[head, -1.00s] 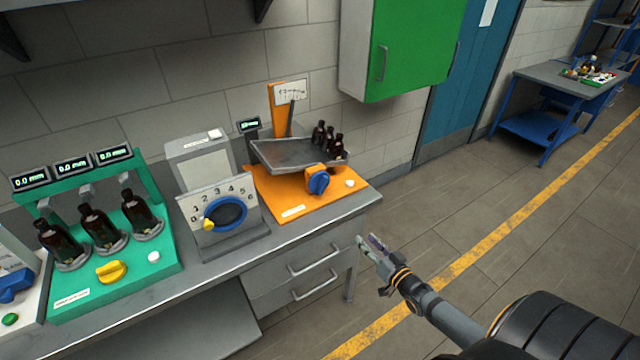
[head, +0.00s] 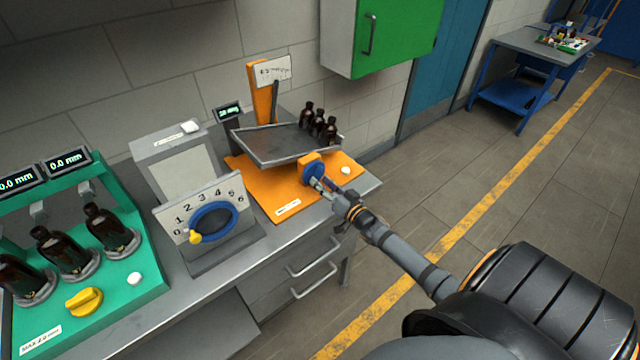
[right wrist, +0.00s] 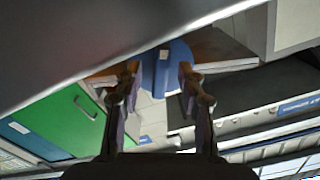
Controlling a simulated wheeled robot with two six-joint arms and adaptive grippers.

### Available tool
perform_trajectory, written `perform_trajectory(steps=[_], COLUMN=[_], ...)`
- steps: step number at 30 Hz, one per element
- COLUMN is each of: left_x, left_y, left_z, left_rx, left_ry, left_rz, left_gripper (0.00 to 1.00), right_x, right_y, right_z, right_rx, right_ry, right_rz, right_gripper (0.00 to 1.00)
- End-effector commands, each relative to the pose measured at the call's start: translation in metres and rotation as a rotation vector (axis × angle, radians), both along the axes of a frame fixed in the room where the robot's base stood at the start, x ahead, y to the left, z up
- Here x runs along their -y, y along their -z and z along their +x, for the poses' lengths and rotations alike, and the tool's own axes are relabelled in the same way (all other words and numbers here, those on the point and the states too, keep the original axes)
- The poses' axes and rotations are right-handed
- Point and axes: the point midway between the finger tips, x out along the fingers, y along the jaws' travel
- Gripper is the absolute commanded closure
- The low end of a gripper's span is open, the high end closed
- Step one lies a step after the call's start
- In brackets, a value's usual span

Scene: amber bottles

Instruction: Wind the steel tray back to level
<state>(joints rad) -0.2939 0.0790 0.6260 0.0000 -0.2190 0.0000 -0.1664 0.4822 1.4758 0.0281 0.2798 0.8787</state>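The steel tray (head: 275,143) stands above an orange base on the bench. It looks tilted, with its right end lower, and several small dark bottles (head: 319,122) stand bunched at that end. A blue knob (head: 312,173) on an orange block sits at the base's front, below the tray. My right gripper (head: 322,186) is at the knob. In the right wrist view its two fingers (right wrist: 158,83) stand apart, one on each side of the blue knob (right wrist: 162,70); firm contact is not clear. My left gripper is not in view.
A dial panel with a blue ring (head: 213,222) stands left of the orange base (head: 262,190). A green station (head: 130,262) with larger bottles is farther left. A white button (head: 346,170) is right of the knob. A green cabinet (head: 375,35) hangs behind.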

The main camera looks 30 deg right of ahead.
Motion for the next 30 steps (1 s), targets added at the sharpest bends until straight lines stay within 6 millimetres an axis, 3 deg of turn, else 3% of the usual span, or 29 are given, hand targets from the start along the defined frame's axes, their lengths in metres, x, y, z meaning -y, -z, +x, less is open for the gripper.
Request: perform_trajectory(steps=[2, 5, 13, 22, 30], left_x=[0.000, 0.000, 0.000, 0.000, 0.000], left_y=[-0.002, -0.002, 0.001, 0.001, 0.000], left_z=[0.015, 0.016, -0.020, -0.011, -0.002], left_rx=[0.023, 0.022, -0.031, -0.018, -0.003], left_ry=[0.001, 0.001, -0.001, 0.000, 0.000], left_rz=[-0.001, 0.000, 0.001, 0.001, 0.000], left_gripper=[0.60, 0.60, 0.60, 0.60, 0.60], right_x=[0.000, -0.001, -0.001, -0.001, -0.001], right_y=[-0.001, -0.001, 0.000, 0.000, 0.000], right_z=[0.008, 0.014, 0.015, 0.015, 0.015], right_rx=[0.000, 0.000, -0.002, -0.002, -0.002], right_ry=[0.001, 0.000, -0.001, -0.001, -0.001], right_rz=[0.001, 0.001, 0.000, 0.000, -0.002], right_gripper=[0.60, 0.60, 0.60, 1.00, 1.00])
